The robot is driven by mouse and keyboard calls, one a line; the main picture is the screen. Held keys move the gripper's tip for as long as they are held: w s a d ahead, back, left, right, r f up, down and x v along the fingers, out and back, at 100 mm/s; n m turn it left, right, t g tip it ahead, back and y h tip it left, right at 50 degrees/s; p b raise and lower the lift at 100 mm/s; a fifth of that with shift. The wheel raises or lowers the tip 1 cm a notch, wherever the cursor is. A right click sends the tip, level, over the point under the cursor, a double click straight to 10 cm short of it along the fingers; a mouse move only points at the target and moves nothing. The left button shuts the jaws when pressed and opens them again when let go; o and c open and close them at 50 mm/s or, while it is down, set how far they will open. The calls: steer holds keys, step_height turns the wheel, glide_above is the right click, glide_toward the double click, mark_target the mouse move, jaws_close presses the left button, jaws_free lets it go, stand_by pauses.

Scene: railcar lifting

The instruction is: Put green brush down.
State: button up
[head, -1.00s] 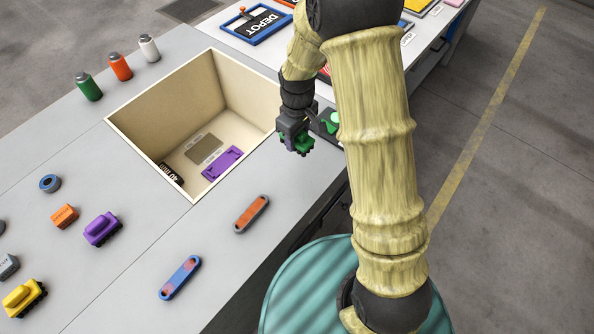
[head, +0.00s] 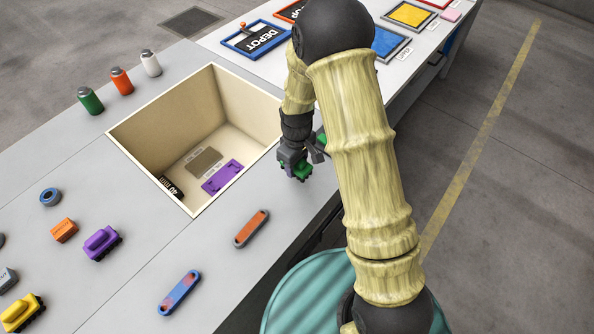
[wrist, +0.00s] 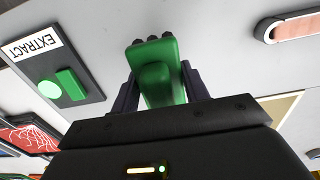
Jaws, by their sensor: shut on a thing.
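The green brush (wrist: 160,75) is between the fingers of my gripper (wrist: 158,95) in the wrist view. It is a green block with several dark stubs at its far end. In the head view my gripper (head: 294,165) points down by the near right corner of the open pit, over the grey table top close to its right edge. The green brush (head: 297,171) shows below the fingers there, partly covered by them. I cannot tell whether it touches the table.
A dark EXTRACT panel (wrist: 50,70) with a green button lies beside my gripper. The pit (head: 245,90) holds a purple plate (head: 222,177). An orange link (head: 251,228) and a blue link (head: 180,292) lie nearer me. Bare table lies between pit and links.

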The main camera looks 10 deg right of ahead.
mark_target(297, 172)
steer(key=shift+f, duration=2.1)
steer(key=o, duration=1)
steer(key=shift+f, duration=0.1)
steer(key=shift+o, duration=0.2)
step_height(297, 172, up, 12)
steer(key=shift+r+b, duration=0.15)
steer(key=shift+b, duration=0.25)
